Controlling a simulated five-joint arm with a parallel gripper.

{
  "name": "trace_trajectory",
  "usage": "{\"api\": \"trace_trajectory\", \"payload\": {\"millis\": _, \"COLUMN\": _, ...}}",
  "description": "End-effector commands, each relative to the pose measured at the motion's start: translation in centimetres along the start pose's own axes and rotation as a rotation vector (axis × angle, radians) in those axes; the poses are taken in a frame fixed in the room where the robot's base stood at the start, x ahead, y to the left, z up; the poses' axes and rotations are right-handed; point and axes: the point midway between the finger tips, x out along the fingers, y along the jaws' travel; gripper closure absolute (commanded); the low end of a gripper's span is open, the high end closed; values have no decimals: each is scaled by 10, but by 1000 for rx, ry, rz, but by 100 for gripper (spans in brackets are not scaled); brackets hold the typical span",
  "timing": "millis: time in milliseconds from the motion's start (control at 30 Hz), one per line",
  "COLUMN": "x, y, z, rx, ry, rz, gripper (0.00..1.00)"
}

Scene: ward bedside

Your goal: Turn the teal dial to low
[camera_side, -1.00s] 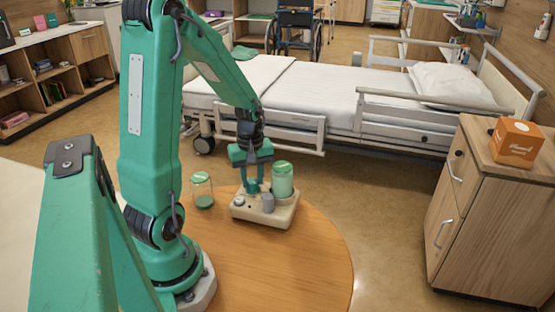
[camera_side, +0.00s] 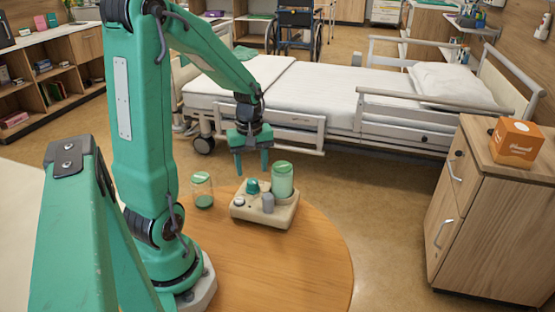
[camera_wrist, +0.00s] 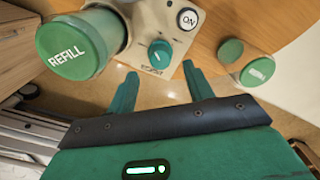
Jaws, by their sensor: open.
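The teal dial (camera_side: 252,187) stands on top of a beige device (camera_side: 284,216) on the round table. In the wrist view the dial (camera_wrist: 160,54) shows a pale pointer line on its face; the small label beside it is too small to read. My gripper (camera_side: 251,172) is open and empty, above and slightly behind the dial. In the wrist view its two fingertips (camera_wrist: 159,68) are spread to either side of the dial, apart from it.
The device also has a white "ON" button (camera_wrist: 188,18). A green-lidded jar (camera_side: 203,190) stands left of it. The table's front right (camera_side: 300,265) is clear.

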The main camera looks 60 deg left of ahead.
Motion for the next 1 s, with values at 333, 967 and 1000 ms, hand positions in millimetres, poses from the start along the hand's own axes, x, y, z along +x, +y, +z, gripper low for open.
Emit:
{"api": "trace_trajectory", "payload": {"millis": 333, "x": -34, "y": 0, "z": 0, "rx": 0, "ry": 2, "rz": 2, "gripper": 48}}
{"api": "trace_trajectory", "payload": {"millis": 967, "x": -35, "y": 0, "z": 0, "rx": -103, "ry": 0, "rz": 0, "gripper": 48}}
{"api": "trace_trajectory", "payload": {"millis": 1000, "x": -35, "y": 0, "z": 0, "rx": -137, "ry": 0, "rz": 0, "gripper": 48}}
